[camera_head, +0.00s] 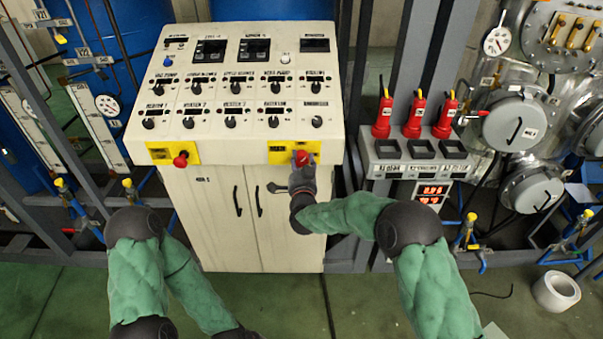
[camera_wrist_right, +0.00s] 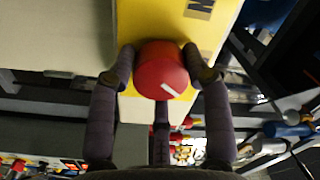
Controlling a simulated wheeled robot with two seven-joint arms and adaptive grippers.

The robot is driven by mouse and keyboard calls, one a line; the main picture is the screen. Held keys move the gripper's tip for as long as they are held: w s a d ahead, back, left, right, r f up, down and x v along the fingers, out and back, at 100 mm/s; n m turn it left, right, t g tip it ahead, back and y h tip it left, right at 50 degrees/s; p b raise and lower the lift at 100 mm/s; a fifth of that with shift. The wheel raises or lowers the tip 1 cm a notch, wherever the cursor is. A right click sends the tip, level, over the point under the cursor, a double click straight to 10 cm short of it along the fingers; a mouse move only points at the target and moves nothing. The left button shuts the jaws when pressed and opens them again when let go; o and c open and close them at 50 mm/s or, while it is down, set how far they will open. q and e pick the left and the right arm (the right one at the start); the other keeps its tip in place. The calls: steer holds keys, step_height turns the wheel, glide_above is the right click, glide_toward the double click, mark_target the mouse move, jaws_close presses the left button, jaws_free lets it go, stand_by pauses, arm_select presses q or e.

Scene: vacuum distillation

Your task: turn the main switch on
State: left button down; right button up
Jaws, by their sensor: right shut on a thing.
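The red main switch knob (camera_head: 302,157) sits on a yellow plate (camera_head: 279,153) at the lower right of the control panel's front. In the right wrist view the red knob (camera_wrist_right: 161,70) has a white mark that lies slanted, and part of a dark letter label shows on the yellow plate (camera_wrist_right: 170,18). My right gripper (camera_head: 302,170) is at the knob. In the wrist view my right gripper's fingers (camera_wrist_right: 162,72) are closed on both sides of it. My left arm is at the lower left; its gripper is out of view.
A second red knob (camera_head: 181,160) is on another yellow plate at the panel's left. The cream control cabinet (camera_head: 215,225) has dark door handles. Several red plugs (camera_head: 414,115) stand in a unit to the right. A white tape roll (camera_head: 556,291) lies on the green floor.

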steer(key=m+b, duration=0.3)
steer(key=b, duration=0.1)
steer(key=m+b, duration=0.3)
steer(key=b, duration=0.1)
steer(key=m+b, duration=0.3)
steer(key=b, duration=0.1)
steer(key=shift+f+h+b, duration=0.25)
steer(key=shift+h+b, duration=0.05)
steer(key=shift+a+r+m+b, duration=0.1)
steer(key=shift+r+m+b, duration=0.05)
steer(key=shift+m+b, duration=1)
steer(key=o, duration=1.1)
steer(key=shift+o, duration=0.2)
steer(key=s, duration=1.2)
steer(key=shift+f, duration=0.25)
